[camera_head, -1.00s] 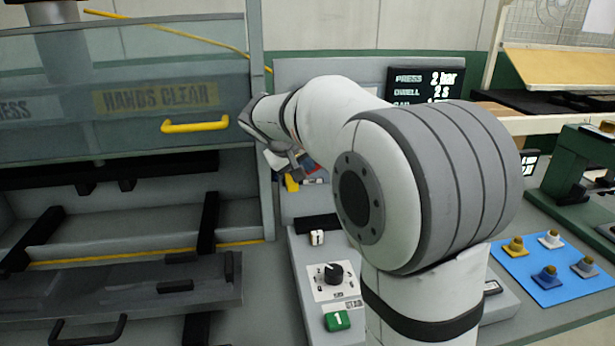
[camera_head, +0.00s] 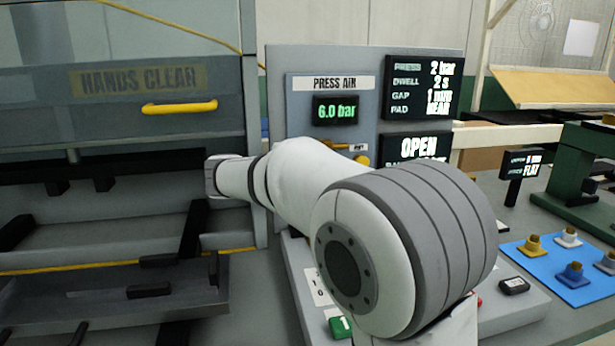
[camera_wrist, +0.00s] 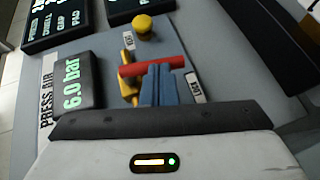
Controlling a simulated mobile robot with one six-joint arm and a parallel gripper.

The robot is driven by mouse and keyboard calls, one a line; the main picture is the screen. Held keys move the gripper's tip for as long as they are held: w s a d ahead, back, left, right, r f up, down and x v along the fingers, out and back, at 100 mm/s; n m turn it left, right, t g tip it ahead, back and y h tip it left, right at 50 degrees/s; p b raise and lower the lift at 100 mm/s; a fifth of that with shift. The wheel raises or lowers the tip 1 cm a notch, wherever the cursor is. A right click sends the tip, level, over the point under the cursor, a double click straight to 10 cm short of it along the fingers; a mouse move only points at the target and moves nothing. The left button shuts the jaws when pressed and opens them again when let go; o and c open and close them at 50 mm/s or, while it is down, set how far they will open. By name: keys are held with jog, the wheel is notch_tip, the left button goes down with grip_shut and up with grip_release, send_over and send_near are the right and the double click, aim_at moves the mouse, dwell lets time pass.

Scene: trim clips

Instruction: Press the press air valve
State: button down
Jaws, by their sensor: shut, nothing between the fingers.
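The press air valve shows in the wrist view as a yellow lever (camera_wrist: 129,72) beside a red bar (camera_wrist: 150,66), between small labels. In the head view only its upper yellow part (camera_head: 336,145) shows, under the PRESS AIR gauge (camera_head: 336,111), which reads 6.0 bar. My gripper (camera_wrist: 158,70) appears in the wrist view with its blue-grey fingers shut and empty. The fingertips overlap the red bar in the picture, to the right of the yellow lever; whether they touch is unclear. In the head view my arm hides the gripper and the lower valve.
A yellow round knob (camera_wrist: 143,25) sits near the valve. The press guard with a yellow handle (camera_head: 180,107) stands at left. Display boards (camera_head: 422,88) are on the panel. A green button (camera_head: 340,327) is on the console below. A blue mat (camera_head: 535,266) with several fittings lies at right.

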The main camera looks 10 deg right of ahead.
jog(key=f+v, duration=0.1)
jog(key=v, duration=1.3)
jog(key=shift+s+f, duration=0.2)
jog(key=shift+s, duration=0.05)
jog(key=shift+d, duration=0.1)
